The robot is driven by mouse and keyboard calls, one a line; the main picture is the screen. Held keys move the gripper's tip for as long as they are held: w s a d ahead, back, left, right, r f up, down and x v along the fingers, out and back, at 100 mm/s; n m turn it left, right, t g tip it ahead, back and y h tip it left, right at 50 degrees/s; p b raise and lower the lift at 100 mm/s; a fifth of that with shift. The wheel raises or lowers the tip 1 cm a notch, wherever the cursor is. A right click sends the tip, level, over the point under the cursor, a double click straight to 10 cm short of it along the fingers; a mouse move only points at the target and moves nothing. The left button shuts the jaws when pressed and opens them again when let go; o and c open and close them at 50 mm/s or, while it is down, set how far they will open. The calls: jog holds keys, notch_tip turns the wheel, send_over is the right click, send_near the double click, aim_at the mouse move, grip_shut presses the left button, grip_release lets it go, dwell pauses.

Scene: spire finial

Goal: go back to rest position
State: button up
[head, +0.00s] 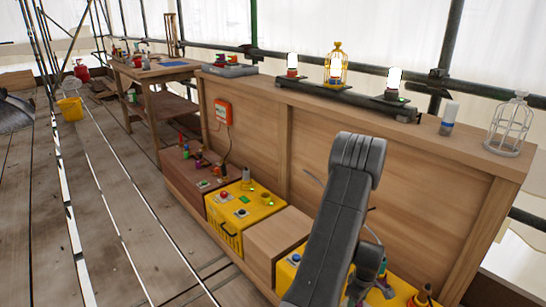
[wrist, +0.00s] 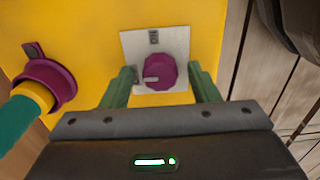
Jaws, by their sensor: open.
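My gripper (wrist: 162,76) is open in the wrist view, with one green finger on each side of a purple knob (wrist: 166,66). The knob is mounted on a pale square plate on a yellow surface (wrist: 85,20). I cannot tell whether the fingers touch the knob. Nothing else is between the fingers. In the head view my arm reaches down over the yellow box at the lower right (head: 398,290), and the gripper is mostly hidden behind it.
A purple ring with a teal and yellow handle (wrist: 45,85) lies left of my gripper. A wooden workbench (head: 440,180) carries lamps (head: 393,80), a white cage (head: 509,125) and a canister (head: 449,118). Another yellow box (head: 230,232) stands on the lower shelf. The plank floor at left has free room.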

jog(key=shift+r, duration=0.1)
notch_tip(320, 180, up, 14)
jog(key=p, duration=0.5)
notch_tip(320, 180, down, 14)
jog(key=b, duration=0.5)
jog(key=shift+f, duration=0.25)
jog(key=shift+r+m, duration=0.2)
jog(key=shift+m, duration=0.4)
jog(key=m, duration=0.7)
jog(key=shift+m, duration=0.4)
jog(key=m, duration=0.4)
jog(key=shift+p, duration=0.3)
jog(key=shift+m, duration=2.5)
